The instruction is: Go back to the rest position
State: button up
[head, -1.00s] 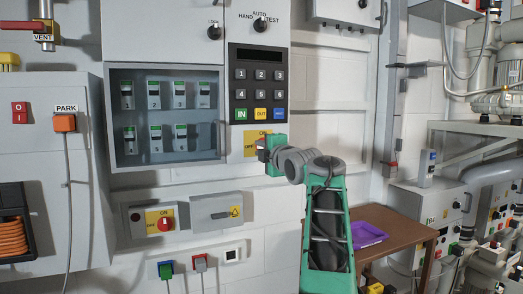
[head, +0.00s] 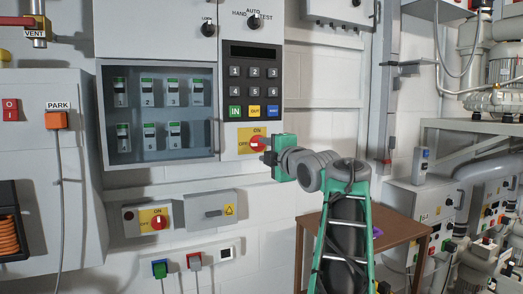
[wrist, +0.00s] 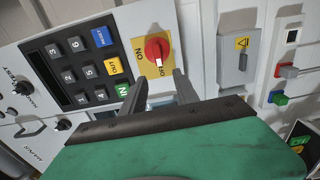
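My gripper (head: 267,151) is in front of the wall panel, just right of and below a red rotary knob (head: 257,143) on a yellow ON/OFF plate. In the wrist view my gripper (wrist: 160,92) has its two dark fingers apart, with nothing between the tips. The red knob (wrist: 157,48) lies beyond the fingertips, with a visible gap. Its pale mark appears to face the OFF label. My green and grey arm rises from the bottom of the head view.
A keypad (head: 252,85) is above the knob, and a glass-fronted switch cabinet (head: 158,151) is to the left. A lower red switch (head: 158,222) and a grey box (head: 210,209) project below. A brown table (head: 402,231) stands behind my arm, near pipes at right.

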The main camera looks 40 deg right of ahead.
dwell(0.3)
jog(key=w+a+f+m+g+y+p, duration=0.1)
jog(key=a+f+m+g+y+p, duration=0.2)
jog(key=a+p, duration=0.75)
jog(key=a+f+m+g+y+p, duration=0.1)
jog(key=a+f+m+g+p, duration=0.45)
jog(key=a, duration=0.75)
jog(key=s+a+f+m+g+p, duration=0.2)
jog(key=s+a+p, duration=0.4)
jog(key=s, duration=0.4)
jog(key=s+a+f+m+g+y+p, duration=0.1)
jog(key=s+a+f+m+g+p, duration=0.2)
jog(key=s+a+f+p, duration=0.3)
jog(key=s+a+m, duration=0.1)
jog(key=s, duration=0.3)
jog(key=shift+a+f+g+p, duration=0.15)
jog(key=shift+a+g+p, duration=0.15)
jog(key=shift+g, duration=0.05)
